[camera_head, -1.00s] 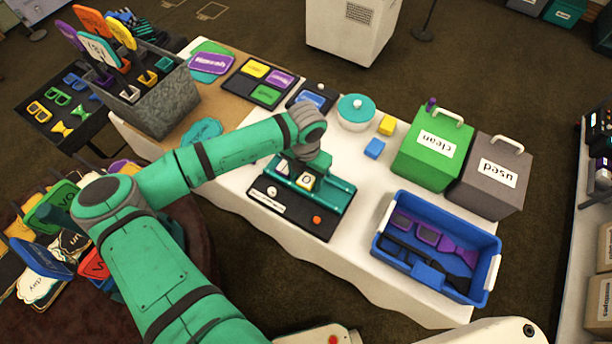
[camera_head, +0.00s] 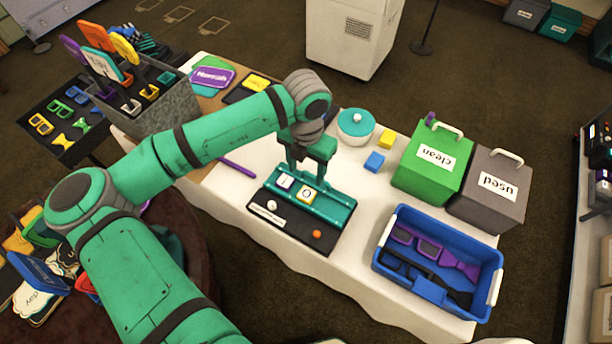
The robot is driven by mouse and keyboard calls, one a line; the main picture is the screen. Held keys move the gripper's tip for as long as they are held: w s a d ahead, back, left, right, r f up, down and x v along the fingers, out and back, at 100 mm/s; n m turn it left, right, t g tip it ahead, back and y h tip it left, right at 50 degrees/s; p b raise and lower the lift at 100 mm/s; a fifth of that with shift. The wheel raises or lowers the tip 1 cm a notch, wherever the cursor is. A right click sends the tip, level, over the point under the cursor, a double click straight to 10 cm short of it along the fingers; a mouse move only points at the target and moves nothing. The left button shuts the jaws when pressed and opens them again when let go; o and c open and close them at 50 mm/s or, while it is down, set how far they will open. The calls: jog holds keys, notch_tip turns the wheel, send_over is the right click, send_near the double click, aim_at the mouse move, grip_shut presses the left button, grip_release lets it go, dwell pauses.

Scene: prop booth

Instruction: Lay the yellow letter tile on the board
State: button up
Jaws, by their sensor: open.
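My gripper (camera_head: 304,170) is open, pointing down, just behind and above the two tiles. No tile shows between its fingers. The exact gap between the fingertips and the ledge is hard to tell.
A white ball and an orange ball (camera_head: 317,234) sit on the board's front part. A teal-lidded pot (camera_head: 356,126), blue block (camera_head: 374,161) and yellow block (camera_head: 385,138) stand behind right. The blue bin (camera_head: 385,279) is to the right. White tablecloth between is clear.

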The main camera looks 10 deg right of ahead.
jog(key=s+d+r+n+t+h, duration=0.1)
jog(key=d+r+n+h, duration=0.3)
jog(key=d, duration=0.8)
jog(key=s+d+r+n+h, duration=0.1)
jog(key=d+r+n+h, duration=0.1)
jog(key=d+h, duration=0.65)
jog(key=w+d+r+n+t+h, duration=0.1)
jog(key=d+r+n+t+h, duration=0.3)
jog(key=d+r+n, duration=0.45)
jog(key=s+a+f+n+t+y, duration=0.2)
jog(key=a+f+n+t+y, duration=0.4)
jog(key=a+n, duration=0.6)
jog(key=s+a+f+n+t+y, duration=0.3)
jog(key=a+f+n+t+y, duration=0.25)
jog(key=a+f+n, duration=0.6)
jog(key=s+a+f+n+y, duration=0.2)
jog(key=s+a, duration=0.6)
jog(key=s, duration=0.4)
jog(key=s+a+f+n+g+y, duration=0.1)
jog(key=s+a+n+y, duration=0.2)
jog(key=s+a+n, duration=0.2)
jog(key=s+a, duration=0.3)
jog(key=s, duration=0.4)
jog(key=shift+a+f, duration=0.15)
jog(key=shift+f, duration=0.25)
